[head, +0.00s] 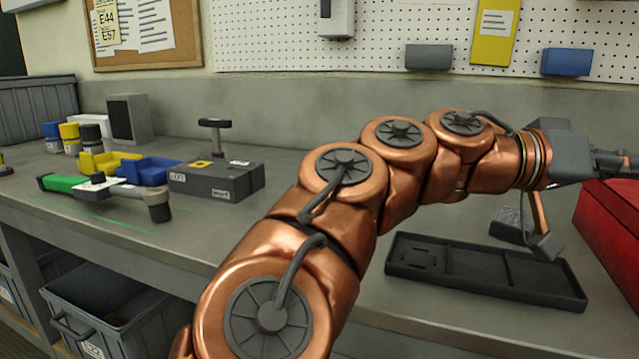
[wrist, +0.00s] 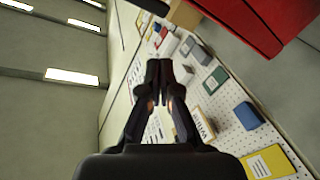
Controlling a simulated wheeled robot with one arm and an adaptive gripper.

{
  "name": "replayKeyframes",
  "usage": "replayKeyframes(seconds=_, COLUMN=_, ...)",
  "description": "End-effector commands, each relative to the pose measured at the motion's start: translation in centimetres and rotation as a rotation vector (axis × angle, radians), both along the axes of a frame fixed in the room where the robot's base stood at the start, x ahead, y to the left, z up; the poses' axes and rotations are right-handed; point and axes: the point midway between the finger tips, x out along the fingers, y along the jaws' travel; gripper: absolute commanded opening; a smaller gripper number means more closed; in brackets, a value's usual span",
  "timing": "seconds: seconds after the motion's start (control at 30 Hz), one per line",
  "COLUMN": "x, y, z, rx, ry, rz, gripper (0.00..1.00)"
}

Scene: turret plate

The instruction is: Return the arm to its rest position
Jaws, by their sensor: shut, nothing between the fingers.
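My copper arm stretches across the head view from the bottom centre to the right. My gripper (head: 622,160) is at the right edge of the head view, above the bench and beside the red box (head: 612,215). In the wrist view, the dark fingers of my gripper (wrist: 159,70) are together, with nothing between them. That view is tilted and looks along the pegboard wall and up to the ceiling lights. The fingertips are partly cut off or small in the head view.
A black compartment tray (head: 480,270) lies on the bench (head: 420,318) below my forearm. A grey crate (head: 125,318) is below the bench.

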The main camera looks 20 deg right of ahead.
Motion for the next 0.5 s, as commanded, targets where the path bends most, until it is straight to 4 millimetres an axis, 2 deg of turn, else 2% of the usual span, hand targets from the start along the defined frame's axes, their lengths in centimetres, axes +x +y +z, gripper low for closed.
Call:
replayKeyframes(seconds=0.03, x=0.1, y=-0.5, z=0.8, rx=0.066, ry=-0.019, rz=0.03, gripper=0.0)
replayKeyframes(seconds=0.27, x=1.8, y=-0.9, z=-1.9, rx=0.352, ry=-0.075, rz=0.174, gripper=0.0)
replayKeyframes(seconds=0.37, x=2.9, y=-0.3, z=-3.2, rx=0.479, ry=-0.089, rz=0.239, gripper=0.0)
replayKeyframes(seconds=0.5, x=4.6, y=1.5, z=-4.9, rx=0.656, ry=-0.096, rz=0.333, gripper=0.0)
